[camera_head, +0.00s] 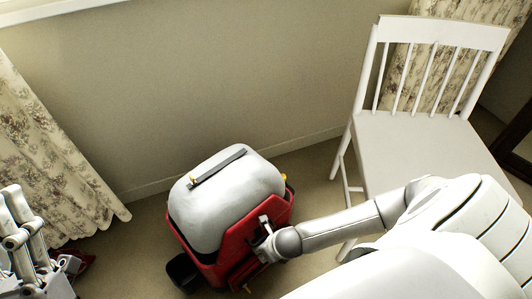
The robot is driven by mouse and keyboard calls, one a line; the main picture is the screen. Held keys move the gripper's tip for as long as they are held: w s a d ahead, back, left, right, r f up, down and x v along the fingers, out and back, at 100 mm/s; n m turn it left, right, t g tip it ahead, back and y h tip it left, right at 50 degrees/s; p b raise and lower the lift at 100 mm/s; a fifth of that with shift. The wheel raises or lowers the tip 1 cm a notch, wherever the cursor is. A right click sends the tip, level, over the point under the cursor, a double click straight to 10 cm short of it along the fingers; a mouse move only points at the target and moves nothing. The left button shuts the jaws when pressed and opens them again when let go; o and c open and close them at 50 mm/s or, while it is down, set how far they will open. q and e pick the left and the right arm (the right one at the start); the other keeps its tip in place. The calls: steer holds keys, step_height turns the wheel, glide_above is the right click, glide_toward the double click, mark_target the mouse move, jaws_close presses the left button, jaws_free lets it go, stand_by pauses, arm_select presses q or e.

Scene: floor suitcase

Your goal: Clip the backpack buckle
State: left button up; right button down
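The backpack (228,197) stands on the floor, with a pale grey top and a red lower body, slightly tilted in the view. A dark strip (218,165) lies across its top. I cannot make out the buckle clearly. My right gripper (264,232) is at the right front side of the red body, very close to it or touching; its fingers are small and partly hidden, so I cannot tell whether they hold anything. My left gripper (18,215) is at the lower left edge, well apart from the backpack, and partly cut off by the frame.
A white chair (415,145) stands to the right, behind my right arm. A patterned curtain (45,150) hangs at the left, and a wall (230,80) runs behind the backpack. A small red object (85,260) shows beside my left gripper. Carpet (130,250) is clear left of the backpack.

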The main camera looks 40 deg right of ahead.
steer(key=shift+w+r, duration=0.1)
steer(key=shift+r, duration=0.05)
arm_select(q)
steer(key=shift+w+d+f, duration=0.1)
steer(key=shift+w+f, duration=0.1)
steer(key=shift+w, duration=0.4)
arm_select(e)
steer(key=c, duration=1.3)
jaws_free()
steer(key=shift+r, duration=0.1)
steer(key=shift+o, duration=1.2)
arm_select(q)
steer(key=shift+s, duration=0.2)
arm_select(e)
steer(key=shift+o, duration=0.5)
steer(key=v, duration=1.2)
